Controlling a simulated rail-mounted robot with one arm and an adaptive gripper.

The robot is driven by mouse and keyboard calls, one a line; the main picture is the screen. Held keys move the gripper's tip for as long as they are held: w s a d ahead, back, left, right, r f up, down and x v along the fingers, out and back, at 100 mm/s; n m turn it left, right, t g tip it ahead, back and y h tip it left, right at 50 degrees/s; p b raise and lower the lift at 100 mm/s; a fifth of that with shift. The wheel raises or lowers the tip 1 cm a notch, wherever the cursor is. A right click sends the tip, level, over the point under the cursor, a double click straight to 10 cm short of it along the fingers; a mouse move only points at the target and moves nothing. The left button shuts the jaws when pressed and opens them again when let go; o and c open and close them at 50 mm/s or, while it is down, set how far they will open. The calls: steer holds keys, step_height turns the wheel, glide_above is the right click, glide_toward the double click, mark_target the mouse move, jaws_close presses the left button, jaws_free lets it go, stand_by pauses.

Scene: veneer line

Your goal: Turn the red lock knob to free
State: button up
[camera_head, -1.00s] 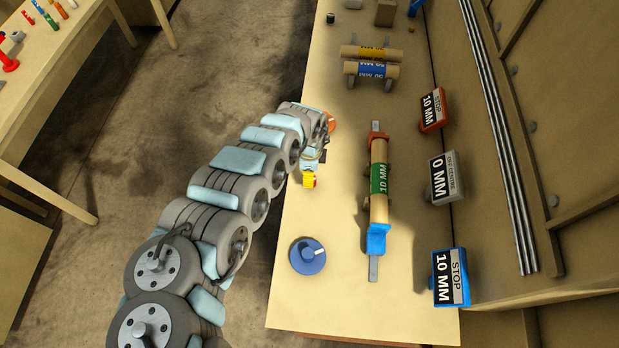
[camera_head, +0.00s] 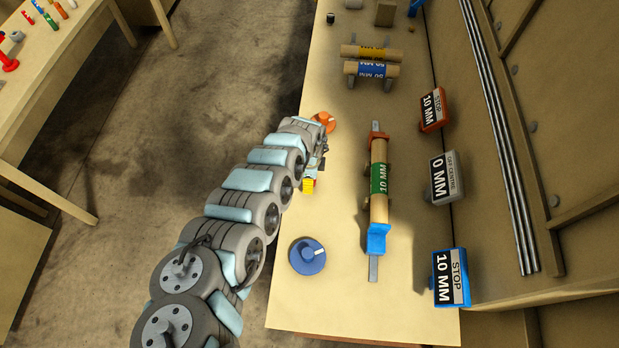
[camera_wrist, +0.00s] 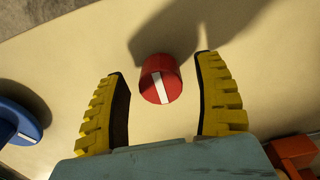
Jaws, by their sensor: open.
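The red lock knob (camera_wrist: 150,83) shows in the wrist view as a short red cylinder with a white line on its face. The line runs nearly up and down in that picture, leaning slightly. My gripper (camera_wrist: 161,68) is open, with one yellow ridged finger on each side of the knob and a visible gap on both sides. I cannot tell how far above the knob the fingers are. In the head view my gripper (camera_head: 309,186) is over the left part of the bench, and the red knob is not visible there.
A blue dial (camera_head: 305,262) sits nearer the bench's front end, also at the wrist view's left edge (camera_wrist: 15,122). An orange disc (camera_head: 325,123) lies beyond my gripper.

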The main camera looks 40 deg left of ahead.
steer(key=c, duration=1.2)
steer(key=n+p, duration=0.2)
steer(key=n, duration=0.1)
steer(key=shift+d+r+n+p, duration=0.1)
steer(key=shift+r+n+p, duration=0.05)
steer(key=shift+n+p, duration=0.2)
steer(key=n+p, duration=0.1)
steer(key=n, duration=0.4)
steer(key=shift+d+n+p, duration=0.1)
steer(key=shift+n+p, duration=0.15)
steer(key=shift+p, duration=0.05)
steer(key=n, duration=0.4)
steer(key=shift+f+n, duration=0.2)
steer(key=shift+n, duration=0.1)
steer(key=shift+n+b, duration=0.7)
steer(key=shift+n, duration=1.4)
steer(key=shift+c, duration=0.2)
